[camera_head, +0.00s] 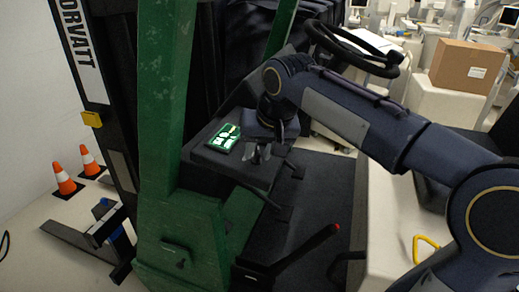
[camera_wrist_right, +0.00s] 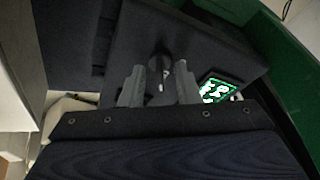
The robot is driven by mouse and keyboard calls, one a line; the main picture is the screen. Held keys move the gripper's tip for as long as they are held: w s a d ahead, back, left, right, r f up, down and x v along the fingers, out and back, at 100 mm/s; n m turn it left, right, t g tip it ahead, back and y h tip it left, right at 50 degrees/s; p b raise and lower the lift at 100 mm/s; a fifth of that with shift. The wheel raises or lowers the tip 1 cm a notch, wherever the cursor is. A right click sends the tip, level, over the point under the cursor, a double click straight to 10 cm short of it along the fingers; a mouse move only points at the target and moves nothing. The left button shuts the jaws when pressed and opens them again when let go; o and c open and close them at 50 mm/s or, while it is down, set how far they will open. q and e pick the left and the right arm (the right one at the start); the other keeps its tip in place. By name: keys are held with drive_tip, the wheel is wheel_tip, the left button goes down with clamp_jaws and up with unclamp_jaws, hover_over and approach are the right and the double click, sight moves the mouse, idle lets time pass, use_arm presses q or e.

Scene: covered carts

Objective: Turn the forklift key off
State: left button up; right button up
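The dark forklift key (camera_wrist_right: 160,72) shows in the right wrist view, on the black dash panel (camera_wrist_right: 205,50). My right gripper (camera_wrist_right: 160,66) is open, with one grey finger on each side of the key and a visible gap to each. In the head view my right gripper (camera_head: 262,153) is low over the dash panel (camera_head: 200,155), beside the lit green display (camera_head: 225,137). The key itself is too small and dark to make out there. The display also shows in the right wrist view (camera_wrist_right: 217,90). My left gripper is in neither view.
The green forklift mast (camera_head: 165,110) stands left of the dash. The steering wheel (camera_head: 350,45) is above and behind my right arm. A black lever (camera_head: 305,245) with a red tip is below. Orange cones (camera_head: 63,178) and a cardboard box (camera_head: 467,68) are farther off.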

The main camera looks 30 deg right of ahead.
clamp_jaws()
drive_tip(key=shift+n, duration=0.3)
drive_tip(key=n, duration=0.2)
drive_tip(key=n+y, duration=0.1)
drive_tip(key=n, duration=0.2)
drive_tip(key=shift+d+y, duration=0.15)
drive_tip(key=shift+y, duration=0.15)
drive_tip(key=n+y, duration=0.1)
drive_tip(key=n, duration=0.5)
drive_tip(key=shift+d+n+g+y, duration=0.1)
drive_tip(key=shift+n+g+y, duration=0.2)
drive_tip(key=shift+y, duration=0.1)
unclamp_jaws()
